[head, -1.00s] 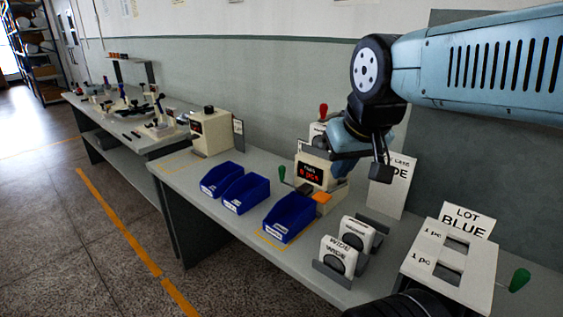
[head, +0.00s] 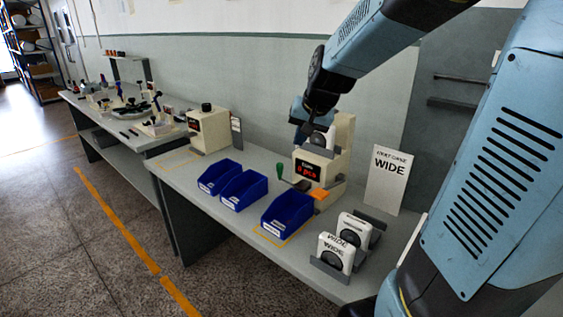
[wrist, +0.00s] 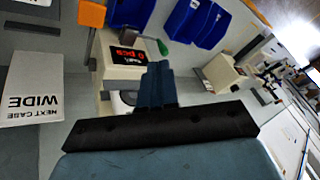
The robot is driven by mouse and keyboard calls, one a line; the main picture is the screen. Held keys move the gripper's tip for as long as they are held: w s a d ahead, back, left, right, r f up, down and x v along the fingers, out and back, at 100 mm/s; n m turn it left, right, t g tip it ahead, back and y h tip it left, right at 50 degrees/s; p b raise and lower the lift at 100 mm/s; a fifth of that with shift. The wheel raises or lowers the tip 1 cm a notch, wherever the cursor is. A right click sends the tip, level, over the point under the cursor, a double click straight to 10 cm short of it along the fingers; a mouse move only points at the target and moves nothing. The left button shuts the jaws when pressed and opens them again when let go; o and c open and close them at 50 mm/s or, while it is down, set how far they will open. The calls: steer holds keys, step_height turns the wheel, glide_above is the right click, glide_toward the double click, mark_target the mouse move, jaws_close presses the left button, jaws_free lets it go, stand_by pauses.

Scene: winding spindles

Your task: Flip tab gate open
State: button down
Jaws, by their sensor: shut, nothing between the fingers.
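The cream counter machine (head: 342,155) stands on the bench with a red display (head: 307,170); it also shows in the wrist view (wrist: 106,80). An orange tab (head: 322,194) sticks out at its front right, and it shows at the top of the wrist view (wrist: 92,14). A green knob (head: 279,170) is at its left. I cannot tell which part is the tab gate. My gripper (head: 298,138) is above the machine's upper left side, fingers down. In the wrist view my gripper (wrist: 156,68) is shut and empty, its fingertips just beside the display. Whether they touch the machine is unclear.
Blue bins (head: 285,212) stand in front and left of the machine. White WIDE boxes (head: 336,252) sit in grey holders to the right. A WIDE card (head: 388,180) stands behind them. Another cream machine (head: 208,130) is farther left. My arm covers the bench's right end.

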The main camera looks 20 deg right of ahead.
steer(key=w+d+f+m, duration=0.2)
steer(key=w+f, duration=0.6)
steer(key=w, duration=0.4)
steer(key=shift+d+m, duration=0.4)
steer(key=shift+m, duration=0.1)
steer(key=shift+f, duration=0.1)
steer(key=shift+x, duration=4.9)
steer(key=shift+w+d, duration=0.1)
